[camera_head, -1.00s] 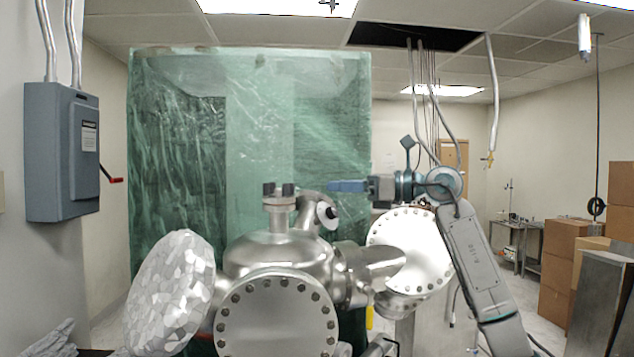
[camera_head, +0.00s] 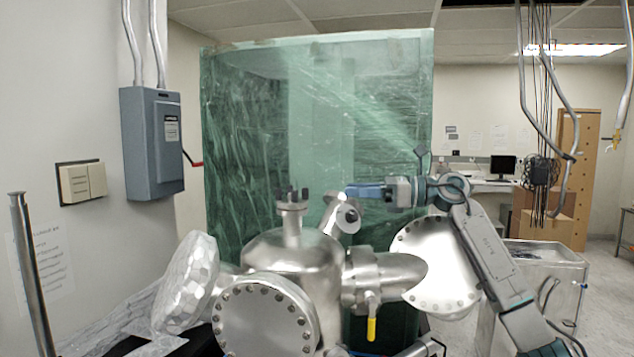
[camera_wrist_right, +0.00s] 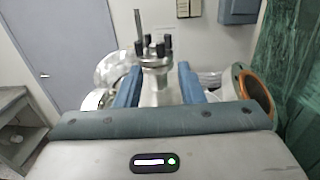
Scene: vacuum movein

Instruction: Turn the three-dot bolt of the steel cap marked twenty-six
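The steel vessel (camera_head: 290,255) stands in the middle of the head view. A small port (camera_head: 292,207) with several dark bolts (camera_head: 292,193) rises from its top. A round steel cap (camera_head: 265,322) ringed with bolts faces forward, and another (camera_head: 440,265) sits at the right. I cannot read any number or dot marks. My right gripper (camera_head: 350,191) is right of the top port, apart from it in the head view. In the right wrist view its blue fingers (camera_wrist_right: 158,85) are spread and empty, with the dark-bolted port (camera_wrist_right: 155,60) beyond them. My left gripper is out of view.
A foil-wrapped disc (camera_head: 190,283) juts from the vessel's left. A yellow-handled valve (camera_head: 371,328) hangs below the right pipe. A green plastic-wrapped block (camera_head: 315,130) stands behind. A grey electrical box (camera_head: 153,145) is on the left wall. Cables hang at the upper right.

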